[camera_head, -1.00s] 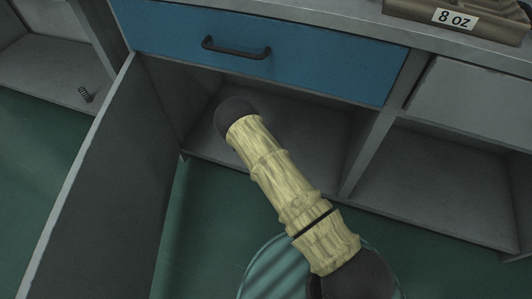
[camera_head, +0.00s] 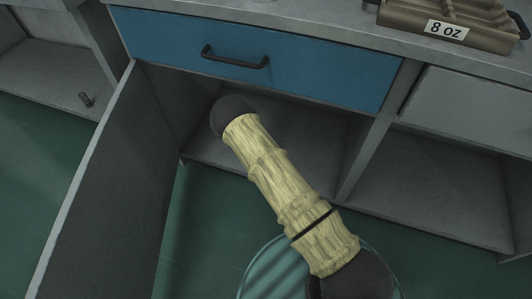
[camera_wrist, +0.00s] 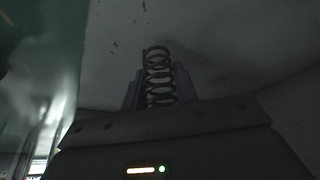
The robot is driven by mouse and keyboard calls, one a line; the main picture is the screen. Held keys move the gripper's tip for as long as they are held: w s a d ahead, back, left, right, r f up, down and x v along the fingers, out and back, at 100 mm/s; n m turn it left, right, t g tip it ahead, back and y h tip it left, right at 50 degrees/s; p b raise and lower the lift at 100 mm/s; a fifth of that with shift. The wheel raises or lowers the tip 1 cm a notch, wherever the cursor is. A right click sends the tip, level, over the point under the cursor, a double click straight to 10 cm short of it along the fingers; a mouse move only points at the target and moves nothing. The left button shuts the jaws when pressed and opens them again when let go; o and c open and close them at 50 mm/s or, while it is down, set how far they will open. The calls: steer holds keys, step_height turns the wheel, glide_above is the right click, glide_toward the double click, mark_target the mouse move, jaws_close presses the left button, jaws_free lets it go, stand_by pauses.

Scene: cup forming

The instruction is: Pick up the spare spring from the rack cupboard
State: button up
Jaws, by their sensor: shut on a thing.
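In the wrist view a dark coil spring (camera_wrist: 158,62) stands between the two fingers of my gripper (camera_wrist: 159,88). The gripper is shut on it, and the spring's upper coils stick out past the fingertips. In the head view my arm reaches into the open cupboard (camera_head: 300,135) under the blue drawer; the gripper and the held spring are hidden there behind my own arm.
The cupboard door (camera_head: 105,190) stands open to the left of my arm. The blue drawer (camera_head: 250,55) with a dark handle is shut above it. An open bay (camera_head: 440,190) is on the right. A brown tray labelled 8 oz (camera_head: 470,22) sits on the worktop.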

step_height(320, 180, up, 7)
steer(key=p, duration=0.2)
steer(key=shift+f+p, duration=0.15)
steer(key=shift+p, duration=0.2)
